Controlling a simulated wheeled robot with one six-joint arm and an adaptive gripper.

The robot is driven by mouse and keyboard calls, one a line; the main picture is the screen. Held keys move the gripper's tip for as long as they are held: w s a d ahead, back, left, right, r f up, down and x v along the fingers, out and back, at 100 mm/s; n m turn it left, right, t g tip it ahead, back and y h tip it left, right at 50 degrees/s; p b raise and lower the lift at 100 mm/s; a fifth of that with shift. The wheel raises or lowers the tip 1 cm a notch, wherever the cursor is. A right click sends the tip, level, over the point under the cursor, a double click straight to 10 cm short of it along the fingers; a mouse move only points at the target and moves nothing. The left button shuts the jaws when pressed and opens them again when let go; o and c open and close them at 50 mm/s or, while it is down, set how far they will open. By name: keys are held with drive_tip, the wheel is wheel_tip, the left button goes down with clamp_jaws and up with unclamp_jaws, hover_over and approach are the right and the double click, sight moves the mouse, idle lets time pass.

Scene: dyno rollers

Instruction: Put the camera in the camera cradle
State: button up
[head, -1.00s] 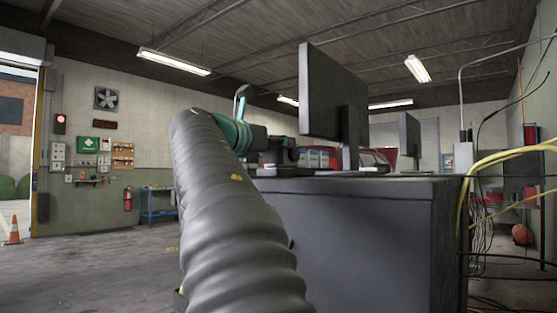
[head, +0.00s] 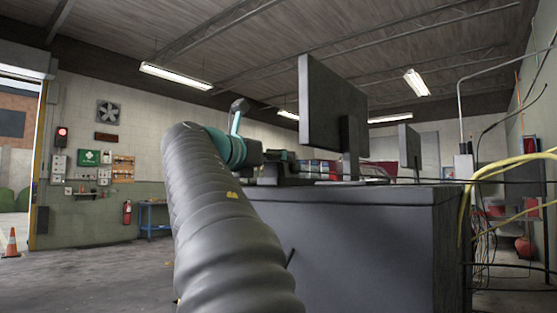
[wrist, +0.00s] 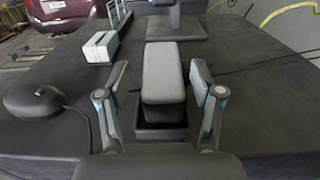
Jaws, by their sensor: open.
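A grey block-shaped body with dark sides (wrist: 163,72), which looks like the camera, stands between my fingers in the wrist view. A low black tray-like base (wrist: 160,132), which looks like the cradle, lies at its near end. I cannot tell whether the block sits fully inside it. My gripper (wrist: 162,100) is open, with one finger on each side of the block and visible gaps to both. In the head view my gripper (head: 272,170) is over the dark desk, and the block cannot be made out there.
The dark desk (head: 350,240) carries a monitor (head: 325,105). Yellow cables (head: 490,165) hang at the desk's right.

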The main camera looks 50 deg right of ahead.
drive_tip(key=s+a, duration=0.1)
drive_tip(key=a, duration=0.9)
drive_tip(key=shift+a, duration=0.25)
drive_tip(key=a+f+m+t+y, duration=0.2)
drive_tip(key=a+f+y, duration=0.1)
drive_tip(key=f, duration=0.6)
drive_tip(key=a+f+m+t+y, duration=0.1)
drive_tip(key=a+f+m+y, duration=0.15)
drive_tip(key=f, duration=0.75)
drive_tip(key=a+f+m+t+y, duration=0.2)
drive_tip(key=a+f+y, duration=0.2)
drive_tip(key=f, duration=0.5)
drive_tip(key=s+a+f+m+y, duration=0.2)
drive_tip(key=s+a+f+m, duration=0.1)
drive_tip(key=f, duration=0.5)
drive_tip(key=s+a+f+m+y, duration=0.3)
drive_tip(key=s+a+f+m, duration=0.1)
drive_tip(key=f, duration=0.4)
drive_tip(key=s+a+f+m+g+y, duration=0.1)
drive_tip(key=s+a+f+m+y, duration=0.2)
drive_tip(key=a+f, duration=0.4)
drive_tip(key=shift+s+f+m, duration=0.65)
drive_tip(key=shift+s+m, duration=0.1)
drive_tip(key=shift+m, duration=0.5)
drive_tip(key=shift+y, duration=0.25)
